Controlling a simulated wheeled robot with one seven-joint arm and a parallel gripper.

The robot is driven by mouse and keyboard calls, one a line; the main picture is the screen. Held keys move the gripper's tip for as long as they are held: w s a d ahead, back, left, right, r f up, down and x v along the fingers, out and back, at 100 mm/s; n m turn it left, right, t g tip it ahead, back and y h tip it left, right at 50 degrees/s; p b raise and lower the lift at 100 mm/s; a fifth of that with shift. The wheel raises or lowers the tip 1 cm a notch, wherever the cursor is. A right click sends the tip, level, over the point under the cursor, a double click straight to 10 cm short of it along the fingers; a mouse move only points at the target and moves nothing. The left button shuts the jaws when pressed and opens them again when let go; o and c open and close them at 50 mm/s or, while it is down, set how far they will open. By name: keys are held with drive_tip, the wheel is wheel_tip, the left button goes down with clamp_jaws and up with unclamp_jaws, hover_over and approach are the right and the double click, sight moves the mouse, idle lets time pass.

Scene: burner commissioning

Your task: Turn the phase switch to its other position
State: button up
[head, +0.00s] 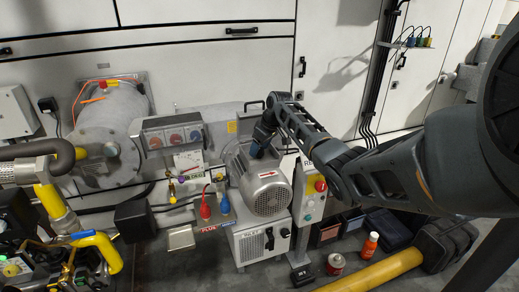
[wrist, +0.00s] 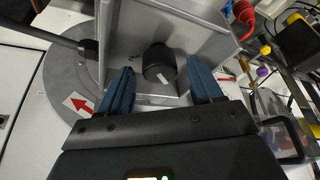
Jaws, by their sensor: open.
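The phase switch appears to be the black round knob (wrist: 160,62) with a white mark, on a grey box (wrist: 205,22) in the wrist view. My gripper (wrist: 159,72) is open, with one blue finger on each side of the knob and a visible gap to it on both sides. In the head view my gripper (head: 262,143) reaches down at the top of the grey finned motor (head: 268,190). The knob cannot be made out there. The white mark on the knob points toward the lower right in the wrist view.
A red arrow sticker (wrist: 78,104) lies on the round grey plate beside the box. Red and blue plugs (head: 205,204) stand left of the motor. A control post with a red button (head: 320,186) stands right of it. A yellow cylinder (head: 375,272) lies on the floor.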

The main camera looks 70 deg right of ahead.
drive_tip(key=shift+f, duration=0.15)
drive_tip(key=shift+c, duration=0.2)
drive_tip(key=c, duration=1)
